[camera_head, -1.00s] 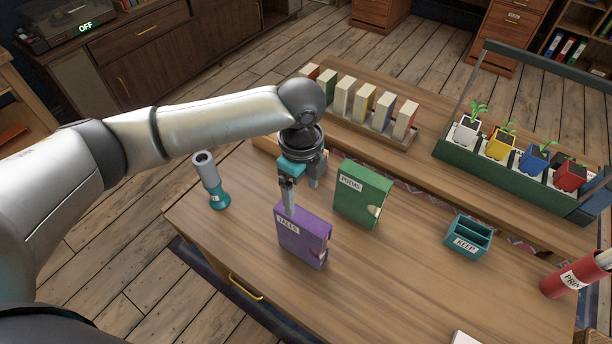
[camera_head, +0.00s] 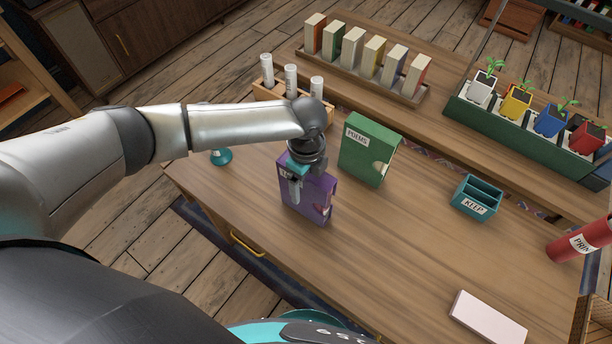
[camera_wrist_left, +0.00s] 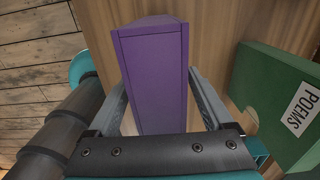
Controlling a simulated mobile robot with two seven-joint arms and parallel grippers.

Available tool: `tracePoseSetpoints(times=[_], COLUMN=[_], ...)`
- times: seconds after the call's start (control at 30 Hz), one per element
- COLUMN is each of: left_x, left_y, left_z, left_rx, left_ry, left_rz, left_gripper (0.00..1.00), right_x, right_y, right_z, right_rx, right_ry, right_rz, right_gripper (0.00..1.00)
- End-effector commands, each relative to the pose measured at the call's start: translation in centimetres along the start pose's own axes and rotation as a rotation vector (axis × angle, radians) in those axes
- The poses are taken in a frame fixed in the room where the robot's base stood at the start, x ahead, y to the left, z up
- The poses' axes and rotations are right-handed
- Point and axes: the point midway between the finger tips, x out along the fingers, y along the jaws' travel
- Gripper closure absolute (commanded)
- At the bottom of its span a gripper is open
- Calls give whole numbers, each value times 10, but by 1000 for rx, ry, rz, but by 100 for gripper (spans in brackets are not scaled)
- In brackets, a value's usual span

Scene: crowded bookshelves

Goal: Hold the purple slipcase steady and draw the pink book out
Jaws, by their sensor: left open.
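The purple slipcase (camera_head: 318,200) stands upright on the wooden table in the head view, its label partly covered by my gripper. In the left wrist view the slipcase (camera_wrist_left: 160,70) shows as a closed purple face between the two fingers. My left gripper (camera_head: 296,188) is open and reaches down over the slipcase, one finger on each side; I cannot tell whether they touch it. The pink book cannot be clearly made out; the slipcase's notched edge faces right. My right gripper is not in view.
A green POEMS case (camera_head: 368,150) stands close behind and right. A teal KEEP holder (camera_head: 476,197) is farther right, and a pale flat block (camera_head: 487,317) lies at the front right. A teal-based object (camera_head: 221,157) is partly behind my arm. The table's front middle is clear.

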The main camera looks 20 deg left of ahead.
Motion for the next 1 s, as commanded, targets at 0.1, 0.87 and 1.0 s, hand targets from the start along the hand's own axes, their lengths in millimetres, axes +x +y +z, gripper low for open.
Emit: tracePoseSetpoints(times=[0.1,0.87,1.0], left_x=[1,0,0], left_y=[0,0,0], left_z=[0,0,0], left_rx=[0,0,-1], left_ry=[0,0,0], left_rz=[0,0,0], left_gripper=[15,87,100], right_x=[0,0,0], right_y=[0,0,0], right_z=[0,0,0], right_rx=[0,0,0], right_ry=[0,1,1], right_rz=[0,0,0], right_gripper=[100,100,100])
